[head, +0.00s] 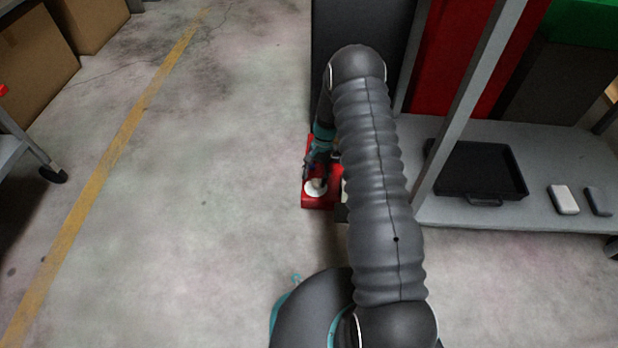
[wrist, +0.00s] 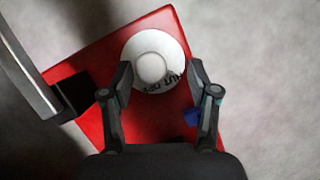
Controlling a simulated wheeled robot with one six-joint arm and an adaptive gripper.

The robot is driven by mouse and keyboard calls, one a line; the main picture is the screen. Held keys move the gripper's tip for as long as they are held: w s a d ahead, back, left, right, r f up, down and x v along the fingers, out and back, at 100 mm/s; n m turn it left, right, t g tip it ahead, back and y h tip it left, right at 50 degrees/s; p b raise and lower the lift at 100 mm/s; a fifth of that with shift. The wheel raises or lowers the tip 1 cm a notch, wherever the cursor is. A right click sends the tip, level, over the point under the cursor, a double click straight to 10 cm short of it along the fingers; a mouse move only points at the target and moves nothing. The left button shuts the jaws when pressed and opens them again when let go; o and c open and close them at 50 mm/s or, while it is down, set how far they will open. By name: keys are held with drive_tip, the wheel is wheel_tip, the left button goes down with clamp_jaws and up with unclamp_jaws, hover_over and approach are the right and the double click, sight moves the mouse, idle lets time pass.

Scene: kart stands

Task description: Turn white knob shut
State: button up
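The white knob (wrist: 151,62) is a round disc with a raised centre and dark lettering on its lower right edge, mounted on a red panel (wrist: 85,75). In the head view the knob (head: 316,187) sits near the front end of the red panel (head: 318,203). My gripper (wrist: 160,72) is open, its fingertips apart on either side of the knob's lower half in the wrist view. I cannot tell whether the fingers touch the rim. In the head view my gripper (head: 318,168) is over the panel, small and partly hidden by my arm.
A blue piece (wrist: 192,117) shows beside the right finger. A grey post (wrist: 28,65) stands at the panel's left in the wrist view. A grey shelf (head: 450,213) with a black tray (head: 480,170) is right of my arm.

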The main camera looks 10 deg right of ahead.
drive_tip(key=shift+s+d, duration=0.1)
drive_tip(key=shift+d, duration=0.1)
drive_tip(key=shift+d+r, duration=0.1)
drive_tip(key=shift+r, duration=0.05)
drive_tip(key=v, duration=1.1)
drive_tip(key=shift+r, duration=0.3)
drive_tip(key=shift+w, duration=0.2)
